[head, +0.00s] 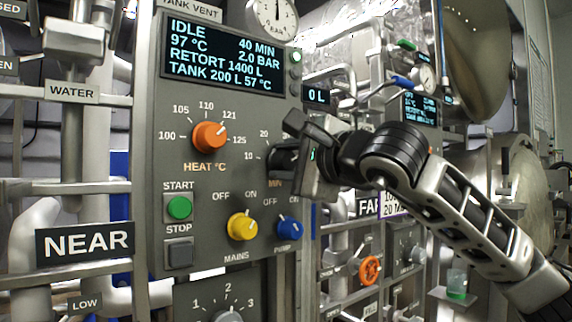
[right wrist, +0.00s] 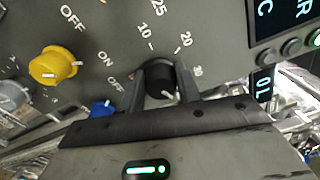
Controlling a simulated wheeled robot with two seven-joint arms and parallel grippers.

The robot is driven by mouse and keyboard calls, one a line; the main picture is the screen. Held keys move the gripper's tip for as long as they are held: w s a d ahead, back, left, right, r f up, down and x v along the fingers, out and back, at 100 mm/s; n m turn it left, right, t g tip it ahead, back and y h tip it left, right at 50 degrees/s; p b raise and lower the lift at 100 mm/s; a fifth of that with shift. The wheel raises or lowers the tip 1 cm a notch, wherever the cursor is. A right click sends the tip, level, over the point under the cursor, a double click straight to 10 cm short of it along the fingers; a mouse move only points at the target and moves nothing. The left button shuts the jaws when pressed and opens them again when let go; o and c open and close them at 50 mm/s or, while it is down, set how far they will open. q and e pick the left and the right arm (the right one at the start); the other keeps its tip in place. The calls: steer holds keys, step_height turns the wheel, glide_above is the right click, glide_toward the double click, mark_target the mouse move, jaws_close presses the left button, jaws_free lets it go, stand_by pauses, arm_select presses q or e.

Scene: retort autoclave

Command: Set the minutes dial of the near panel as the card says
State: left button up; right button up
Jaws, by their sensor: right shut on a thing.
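The near panel (head: 215,85) is grey, and its screen reads IDLE, 97 °C, 40 MIN, 2.0 BAR. The black minutes dial (right wrist: 160,82) sits between the fingers of my right gripper (right wrist: 165,85), which is shut on it. Marks 10, 20 and 30 show around the dial in the right wrist view. A small white mark shows low on the dial. In the head view my right gripper (head: 300,160) covers most of the dial. A white card (head: 396,204) beside the FAR sign shows a cut-off "20 M"; my arm hides part of it. My left gripper is not in view.
The orange heat dial (head: 209,137) is left of the minutes dial. The yellow mains knob (head: 242,227) and blue pump knob (head: 289,228) sit below. A green start button (head: 179,208) is at lower left.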

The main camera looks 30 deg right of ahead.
steer(key=n, duration=0.3)
steer(key=shift+f, duration=0.1)
steer(key=n, duration=0.6)
steer(key=shift+f, duration=0.1)
steer(key=n+p, duration=0.1)
steer(key=n, duration=0.5)
steer(key=shift+d+p, duration=0.1)
steer(key=shift+p, duration=0.25)
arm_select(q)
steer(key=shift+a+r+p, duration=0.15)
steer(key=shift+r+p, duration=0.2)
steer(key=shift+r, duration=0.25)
arm_select(e)
steer(key=shift+f+n, duration=0.1)
steer(key=shift+n, duration=1.7)
steer(key=o, duration=0.9)
steer(key=shift+o, duration=0.3)
